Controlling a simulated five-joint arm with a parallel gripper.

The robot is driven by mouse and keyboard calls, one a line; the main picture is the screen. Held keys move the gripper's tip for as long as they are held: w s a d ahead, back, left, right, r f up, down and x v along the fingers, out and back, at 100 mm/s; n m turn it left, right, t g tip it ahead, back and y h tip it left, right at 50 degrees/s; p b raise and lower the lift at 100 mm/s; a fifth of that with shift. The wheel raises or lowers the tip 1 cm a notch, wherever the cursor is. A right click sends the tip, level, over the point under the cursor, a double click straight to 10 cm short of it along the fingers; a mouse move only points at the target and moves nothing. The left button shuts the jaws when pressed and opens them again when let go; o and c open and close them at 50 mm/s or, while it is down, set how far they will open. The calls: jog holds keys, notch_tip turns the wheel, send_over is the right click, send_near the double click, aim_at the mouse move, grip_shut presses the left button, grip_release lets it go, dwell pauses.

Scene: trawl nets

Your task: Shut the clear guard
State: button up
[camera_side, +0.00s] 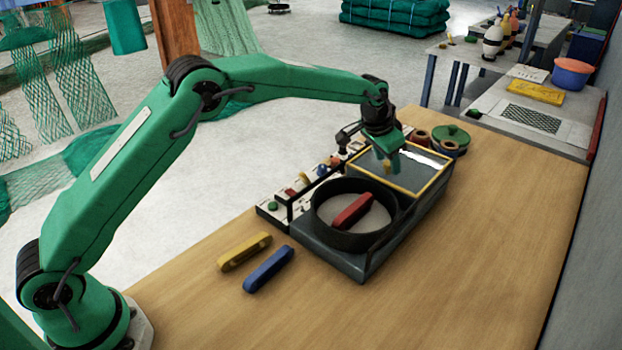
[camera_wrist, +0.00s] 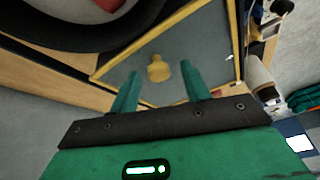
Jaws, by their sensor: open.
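The clear guard (camera_side: 432,181) is a pane in a yellow frame. It lies roughly flat over the far part of a dark grey machine (camera_side: 342,258), behind a round black bowl (camera_side: 385,236) whose top is uncovered. A red shuttle-shaped piece (camera_side: 352,210) lies in the bowl. In the wrist view the guard's frame (camera_wrist: 119,64) surrounds a dark pane, and a yellow knob (camera_wrist: 158,69) stands on it. My gripper (camera_side: 388,172) is above the guard, fingers pointing down. In the wrist view its open fingers (camera_wrist: 160,72) stand either side of the knob; contact is not clear.
A yellow piece (camera_side: 245,252) and a blue piece (camera_side: 268,269) lie on the wooden table (camera_side: 480,260) at the near left. A control strip with buttons (camera_side: 273,206) runs along the machine's left. Lidded green pots (camera_side: 451,136) stand behind. The table's right side is clear.

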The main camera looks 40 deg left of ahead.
jog(key=shift+c, duration=0.2)
jog(key=shift+a, duration=0.1)
grip_shut()
jog(key=shift+s, duration=0.1)
jog(key=s, duration=2)
jog(key=shift+s, duration=0.1)
jog(key=shift+o, duration=0.2)
grip_release()
jog(key=v, duration=0.7)
jog(key=shift+s+a+r, duration=0.15)
jog(key=shift+s+r, duration=0.05)
jog(key=shift+r, duration=0.15)
